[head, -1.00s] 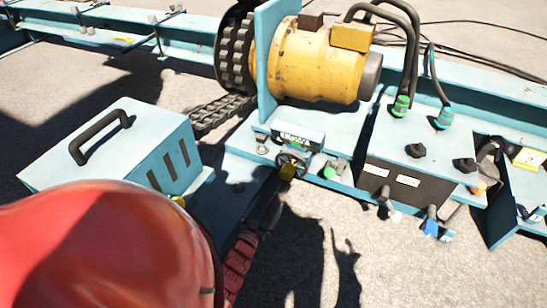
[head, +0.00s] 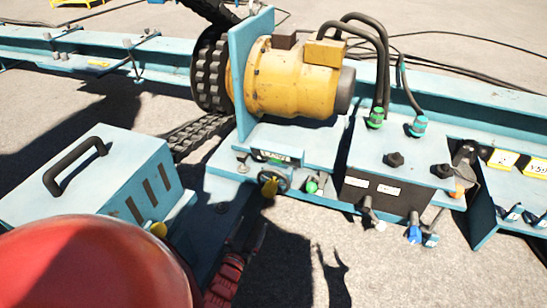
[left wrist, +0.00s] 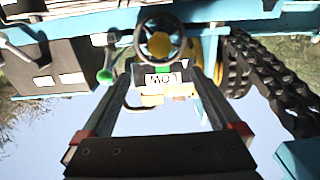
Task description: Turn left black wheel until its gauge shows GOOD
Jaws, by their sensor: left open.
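The black wheel (head: 272,181) with a yellow hub sits on the front of the blue frame, below the yellow motor. It also shows in the left wrist view (left wrist: 159,44). Its small gauge (head: 277,156) is right by it. In the left wrist view the gauge (left wrist: 162,79) appears upside down and seems to read LOW, with a green patch at its edge. My left gripper (left wrist: 154,58) is open and empty, its two fingers either side of the wheel's line. In the head view only its dark, red-marked part shows below the wheel. I cannot tell whether the fingers touch it.
A yellow motor (head: 292,80) stands behind the wheel. A blue box with a black handle (head: 95,180) is at left. A dark control box (head: 385,190) with knobs and levers stands to the right. A green knob (head: 312,186) is close beside the wheel.

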